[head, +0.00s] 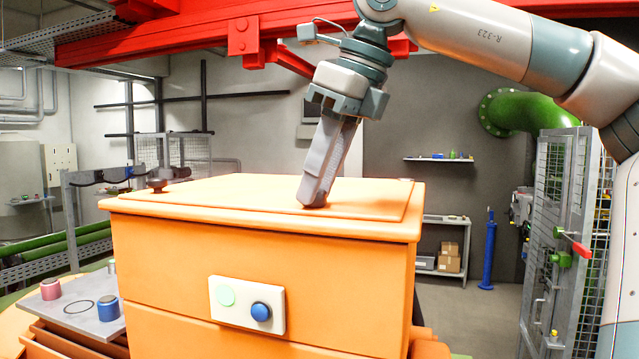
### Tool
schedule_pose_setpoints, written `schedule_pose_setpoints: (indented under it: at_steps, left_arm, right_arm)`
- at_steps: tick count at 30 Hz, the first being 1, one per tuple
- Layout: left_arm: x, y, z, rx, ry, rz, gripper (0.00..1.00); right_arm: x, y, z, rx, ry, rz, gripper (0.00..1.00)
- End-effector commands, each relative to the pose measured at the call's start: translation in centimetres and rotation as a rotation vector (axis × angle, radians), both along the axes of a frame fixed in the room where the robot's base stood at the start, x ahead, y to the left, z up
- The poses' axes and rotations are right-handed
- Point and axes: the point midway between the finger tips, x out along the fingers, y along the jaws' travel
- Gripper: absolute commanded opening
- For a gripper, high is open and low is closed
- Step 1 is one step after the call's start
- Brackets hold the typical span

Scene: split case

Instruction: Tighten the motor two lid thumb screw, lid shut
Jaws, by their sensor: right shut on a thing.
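The orange motor case (170,260) fills the middle of the head view, with its flat lid (235,196) lying shut on top. A dark thumb screw (157,185) stands at the lid's left end, clear of any gripper. My right gripper (313,203) points down onto the right part of the lid. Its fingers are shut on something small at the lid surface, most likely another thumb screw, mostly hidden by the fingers. My left gripper is not in view.
A white panel with a pale green and a blue button (261,311) is on the case front. At lower left, a grey plate (78,309) holds a pink-red and a blue cylinder (108,308). Red beams cross overhead. A mesh gate (556,230) stands at right.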

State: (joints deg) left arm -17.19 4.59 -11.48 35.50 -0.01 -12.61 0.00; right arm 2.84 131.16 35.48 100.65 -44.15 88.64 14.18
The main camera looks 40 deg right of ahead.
Motion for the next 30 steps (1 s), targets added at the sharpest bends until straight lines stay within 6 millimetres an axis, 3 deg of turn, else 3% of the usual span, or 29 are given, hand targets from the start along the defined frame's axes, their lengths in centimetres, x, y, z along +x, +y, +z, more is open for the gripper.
schedule_pose_setpoints:
  at_steps: [9, 22, 23, 25, 30]
  left_arm:
    - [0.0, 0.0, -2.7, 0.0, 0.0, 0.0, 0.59]
    - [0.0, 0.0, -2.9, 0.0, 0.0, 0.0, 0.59]
    - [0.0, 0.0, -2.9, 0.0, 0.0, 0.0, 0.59]
    - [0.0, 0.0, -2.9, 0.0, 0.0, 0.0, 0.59]
    - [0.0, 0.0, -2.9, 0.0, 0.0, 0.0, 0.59]
  right_arm:
    - [0.0, 0.2, -0.2, -0.005, -0.003, -0.249, 0.03]
    - [0.0, 0.2, 0.1, 0.0, -0.004, -0.311, 0.03]
    - [0.0, 0.2, 0.1, 0.0, -0.004, -0.311, 0.28]
    - [0.0, 0.2, 0.1, 0.0, -0.004, -0.311, 0.44]
    - [0.0, 0.2, 0.0, 0.0, -0.003, -0.31, 0.44]
